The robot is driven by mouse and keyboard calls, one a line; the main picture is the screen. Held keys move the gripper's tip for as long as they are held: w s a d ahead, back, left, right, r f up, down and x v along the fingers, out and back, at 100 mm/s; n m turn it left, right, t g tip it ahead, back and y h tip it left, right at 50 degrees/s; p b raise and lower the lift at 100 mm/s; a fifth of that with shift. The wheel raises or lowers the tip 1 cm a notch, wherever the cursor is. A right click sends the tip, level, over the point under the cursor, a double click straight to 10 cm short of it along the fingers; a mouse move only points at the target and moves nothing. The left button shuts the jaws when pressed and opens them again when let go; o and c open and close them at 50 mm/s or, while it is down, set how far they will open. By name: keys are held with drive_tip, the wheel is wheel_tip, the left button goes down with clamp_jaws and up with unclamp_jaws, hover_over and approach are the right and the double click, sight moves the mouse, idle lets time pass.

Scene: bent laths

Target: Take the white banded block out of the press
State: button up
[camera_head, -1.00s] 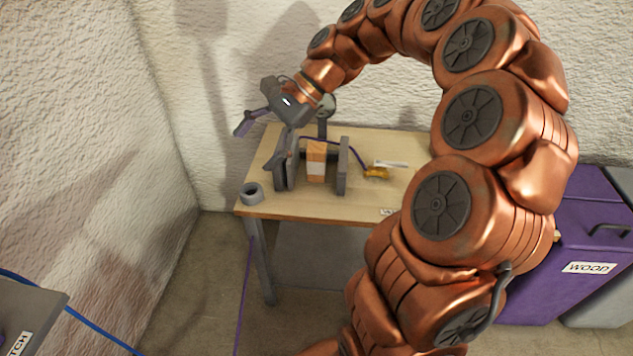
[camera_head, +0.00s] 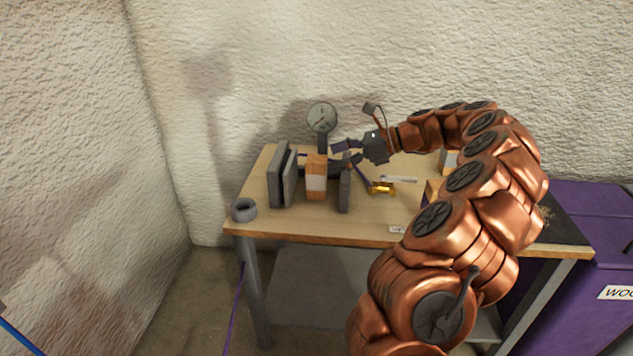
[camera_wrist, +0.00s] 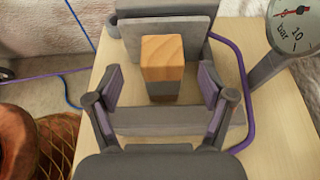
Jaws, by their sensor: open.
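The white banded block (camera_head: 316,184) stands upright in the press, wood-coloured above and below its white band. In the wrist view the block (camera_wrist: 162,62) shows its wooden top, with the band in shadow. The press has a left grey plate (camera_head: 289,178) and a right grey plate (camera_head: 345,192), with a gap visible between the block and each. My gripper (camera_head: 338,157) is open, just right of the block and above the right plate. In the wrist view my gripper's purple-padded fingers (camera_wrist: 160,84) appear on either side of the block, apart from it.
A round gauge (camera_head: 322,118) stands behind the press, with a purple hose near it. A grey ring (camera_head: 244,210) lies at the table's left front corner. A yellow-brass piece (camera_head: 382,188) with a pale handle lies right of the press. The front of the wooden table (camera_head: 300,228) is clear.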

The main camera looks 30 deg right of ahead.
sight(321, 159)
drive_tip(key=shift+b+x, duration=1.25)
drive_tip(key=shift+x, duration=1.4)
drive_tip(key=shift+r, duration=0.2)
drive_tip(key=shift+c, duration=0.4)
drive_tip(key=c, duration=1.3)
drive_tip(key=shift+r, duration=0.1)
